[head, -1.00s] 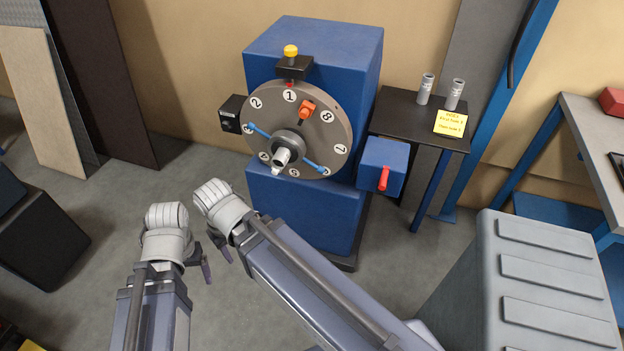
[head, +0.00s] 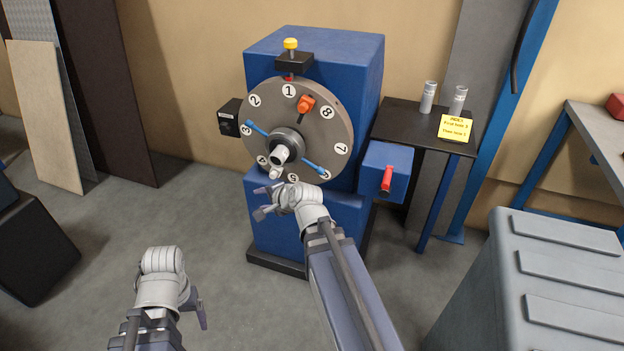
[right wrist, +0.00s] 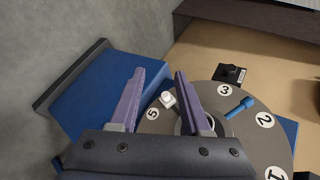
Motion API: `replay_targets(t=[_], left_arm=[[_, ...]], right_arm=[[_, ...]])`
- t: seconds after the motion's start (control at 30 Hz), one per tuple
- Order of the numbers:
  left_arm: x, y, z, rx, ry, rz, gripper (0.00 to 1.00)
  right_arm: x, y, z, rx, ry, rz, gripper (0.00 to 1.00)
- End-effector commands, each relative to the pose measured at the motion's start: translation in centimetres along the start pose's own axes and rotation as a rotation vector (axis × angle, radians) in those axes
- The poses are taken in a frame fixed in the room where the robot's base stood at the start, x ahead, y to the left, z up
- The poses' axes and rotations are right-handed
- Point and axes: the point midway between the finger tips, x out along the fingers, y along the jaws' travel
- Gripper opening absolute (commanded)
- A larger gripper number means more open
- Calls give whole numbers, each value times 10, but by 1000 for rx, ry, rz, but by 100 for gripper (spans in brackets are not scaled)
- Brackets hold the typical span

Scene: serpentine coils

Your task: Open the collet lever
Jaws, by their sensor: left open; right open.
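A round grey dial plate (head: 325,125) with numbered stations faces me on a blue machine. At its hub a light grey collet (head: 281,154) sticks out, with a short white-tipped stub (head: 275,173) just below it, possibly the collet lever. In the right wrist view the white tip (right wrist: 168,99) shows between my finger lines, beyond them. My right gripper (head: 262,202) is open and empty, just below and left of the stub. In the right wrist view its purple fingers (right wrist: 160,75) are spread. My left gripper (head: 198,308) is open, low and away from the machine.
Blue handles (head: 257,128) and an orange clamp (head: 307,104) stand out from the dial. A yellow-topped plunger (head: 291,44) sits above it. A blue box with a red lever (head: 387,178) is at right. A black stand (head: 410,121) holds two grey cylinders and a yellow note (head: 455,128).

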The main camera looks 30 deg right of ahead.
Motion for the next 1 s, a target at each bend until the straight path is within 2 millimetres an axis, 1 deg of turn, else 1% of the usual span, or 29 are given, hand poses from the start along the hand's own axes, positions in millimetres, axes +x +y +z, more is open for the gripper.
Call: replay_targets(t=[0.03, 0.07, 0.1, 0.2, 0.3, 0.37, 0.43, 0.53, 0.67, 0.87, 1.0], left_arm=[[28, 3, -2, 0, 0, 0, 81], [35, 3, -2, 0, 0, 0, 81], [42, 4, -2, 0, 0, 0, 81], [56, 5, -3, 0, 0, 0, 81], [64, 6, -4, 0, 0, 0, 81], [66, 6, -4, 0, 0, 0, 81], [66, 6, -4, 0, 0, 0, 81], [66, 6, -4, 0, 0, 0, 81], [66, 6, -4, 0, 0, 0, 81], [72, 7, -4, 0, 0, 0, 81], [77, 7, -4, 0, 0, 0, 81]], right_arm=[[7, 8, -40, 154, 56, -88, 47], [5, 6, -58, 239, 82, -140, 47], [0, 4, -82, 344, 113, -206, 47], [-14, 1, -131, 556, 169, -348, 47], [-27, 1, -163, 693, 201, -447, 47], [-33, 0, -174, 742, 211, -484, 47], [-37, 0, -182, 775, 217, -508, 47], [-40, -1, -184, 787, 219, -518, 47], [-37, -2, -184, 784, 218, -516, 47], [-20, -8, -191, 782, 217, -513, 47], [-2, -15, -199, 781, 216, -513, 47]])
